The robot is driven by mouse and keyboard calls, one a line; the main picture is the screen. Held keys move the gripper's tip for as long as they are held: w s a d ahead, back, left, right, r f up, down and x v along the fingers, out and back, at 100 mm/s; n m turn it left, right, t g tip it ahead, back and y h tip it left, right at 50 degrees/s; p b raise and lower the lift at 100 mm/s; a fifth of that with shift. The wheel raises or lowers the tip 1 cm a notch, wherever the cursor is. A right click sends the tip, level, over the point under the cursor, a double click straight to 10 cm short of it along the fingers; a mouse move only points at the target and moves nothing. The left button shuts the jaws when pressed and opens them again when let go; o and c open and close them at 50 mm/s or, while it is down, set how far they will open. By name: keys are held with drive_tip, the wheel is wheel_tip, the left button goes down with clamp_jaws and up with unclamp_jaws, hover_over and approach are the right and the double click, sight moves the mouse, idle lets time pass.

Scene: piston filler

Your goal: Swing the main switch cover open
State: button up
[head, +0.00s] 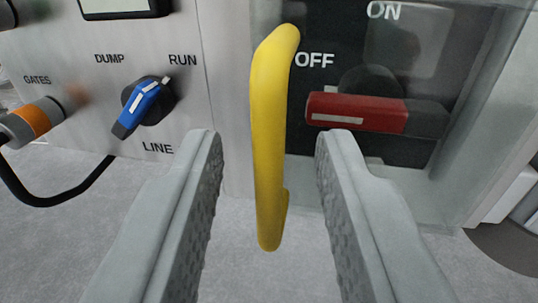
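The main switch cover (462,165) is a clear pane over a black plate with ON and OFF labels. A yellow upright handle (268,130) stands along its left edge. The cover appears shut over the red switch handle (357,112), which lies level beside the OFF label. My gripper (268,150) is open, with one grey finger on each side of the yellow handle. Gaps show between the handle and both fingers. Whether the handle is fully between the pads in depth, I cannot tell.
Left of the cover, a metal panel (225,100) carries a blue selector knob (142,105) marked DUMP, RUN and LINE. An orange-banded connector (35,122) with a black cable (60,200) sits further left. Grey floor (90,240) shows below.

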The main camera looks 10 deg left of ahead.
clamp_jaws()
drive_tip(key=shift+s+d, duration=0.1)
drive_tip(key=shift+d, duration=0.05)
